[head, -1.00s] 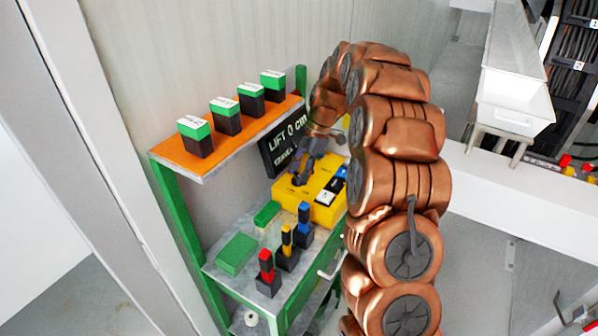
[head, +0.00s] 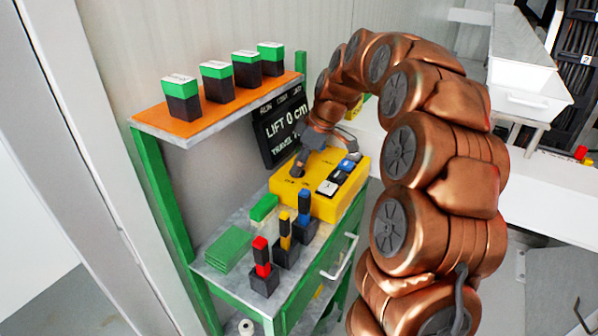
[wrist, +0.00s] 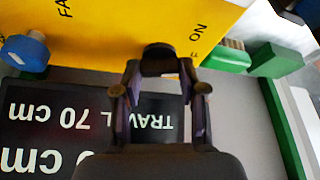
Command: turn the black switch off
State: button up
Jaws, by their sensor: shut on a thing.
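A yellow control box (head: 322,204) stands at the far end of the green workbench, and its yellow face (wrist: 95,30) fills the top of the wrist view. The black switch (wrist: 158,54) sits on that face, beside the printed ON and a partly hidden label ending in F. My gripper (wrist: 160,74) is shut on the black switch, one finger on each side. I cannot tell the switch's exact angle.
A black display (head: 281,134) reading LIFT 0 cm stands behind the box. Red, yellow and blue handles (head: 285,240) stand in front of it, near green blocks (head: 230,252). An orange shelf (head: 222,113) holds several green-black blocks. A blue knob (wrist: 25,52) is at left.

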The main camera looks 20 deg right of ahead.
jog(key=shift+m+t+h+b, duration=0.45)
jog(key=shift+m+b, duration=0.35)
jog(key=shift+m, duration=0.8)
jog(key=shift+s, duration=0.1)
jog(key=o, duration=0.9)
jog(key=shift+c, duration=0.2)
jog(key=v, duration=1.2)
jog(key=shift+a, duration=0.2)
